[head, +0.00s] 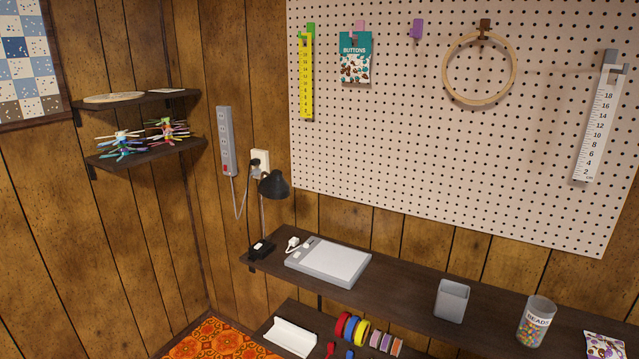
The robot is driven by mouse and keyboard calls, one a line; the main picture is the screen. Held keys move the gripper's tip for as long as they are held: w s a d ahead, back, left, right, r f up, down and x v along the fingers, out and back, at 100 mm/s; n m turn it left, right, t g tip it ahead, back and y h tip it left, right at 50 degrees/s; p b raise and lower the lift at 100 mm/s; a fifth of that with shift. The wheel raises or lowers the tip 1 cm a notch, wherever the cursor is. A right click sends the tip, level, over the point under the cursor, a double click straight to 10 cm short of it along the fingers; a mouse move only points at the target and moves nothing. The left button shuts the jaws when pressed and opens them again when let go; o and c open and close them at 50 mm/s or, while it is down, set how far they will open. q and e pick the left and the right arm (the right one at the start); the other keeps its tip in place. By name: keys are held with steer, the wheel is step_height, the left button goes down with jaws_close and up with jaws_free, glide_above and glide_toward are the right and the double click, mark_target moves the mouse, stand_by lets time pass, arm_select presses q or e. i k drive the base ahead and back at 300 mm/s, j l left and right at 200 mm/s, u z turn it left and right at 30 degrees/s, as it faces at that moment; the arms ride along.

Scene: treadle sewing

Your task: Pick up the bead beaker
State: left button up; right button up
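The bead beaker (536,322) is a clear cylinder with a label reading "BEADS" and multicoloured beads inside. It stands upright on the dark wooden shelf (395,300) at the lower right of the head view. Neither of my grippers shows in this view.
A grey square cup (452,300) stands left of the beaker, and a patterned packet (604,345) lies to its right. A flat grey-white device (328,262) and a black lamp (274,185) are further left. A pegboard (400,130) rises behind. Coloured rolls (352,329) sit lower down.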

mark_target(538, 314)
steer(key=z, duration=1.4)
